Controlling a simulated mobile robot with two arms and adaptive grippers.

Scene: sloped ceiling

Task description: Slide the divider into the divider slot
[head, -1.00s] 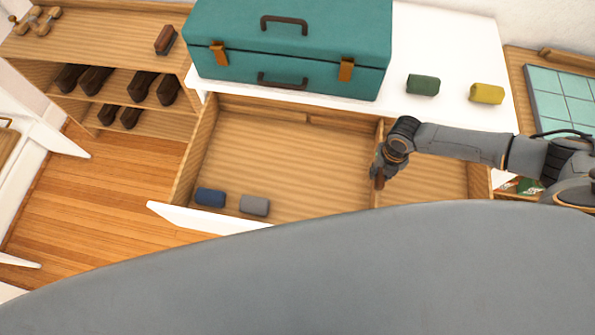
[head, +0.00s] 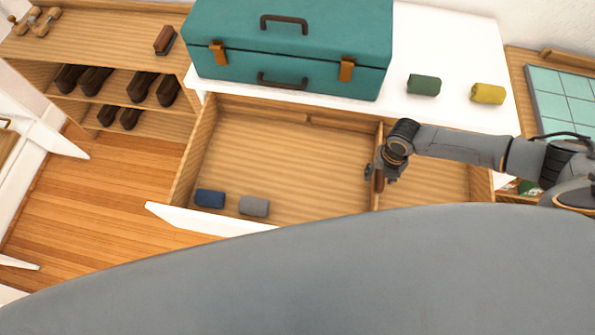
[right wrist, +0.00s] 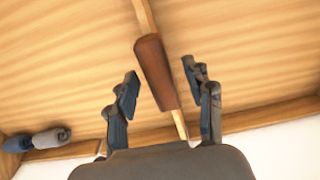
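The divider (head: 378,137) is a thin wooden board with a brown grip (right wrist: 155,72) on its top edge. It stands upright in the open drawer (head: 285,165), running from back to front right of the middle. My right gripper (head: 381,174) is over it, with its fingers spread on either side of the brown grip. In the right wrist view the fingers are open (right wrist: 165,85) with gaps on both sides. The divider's lower edge and front end are hidden, so I cannot see how it sits in the slot. My left gripper is not in view.
A blue roll (head: 210,198) and a grey roll (head: 254,206) lie at the drawer's front left. A teal case (head: 290,45), a green roll (head: 423,85) and a yellow roll (head: 487,93) rest on the white top (head: 445,50). The drawer's middle is clear.

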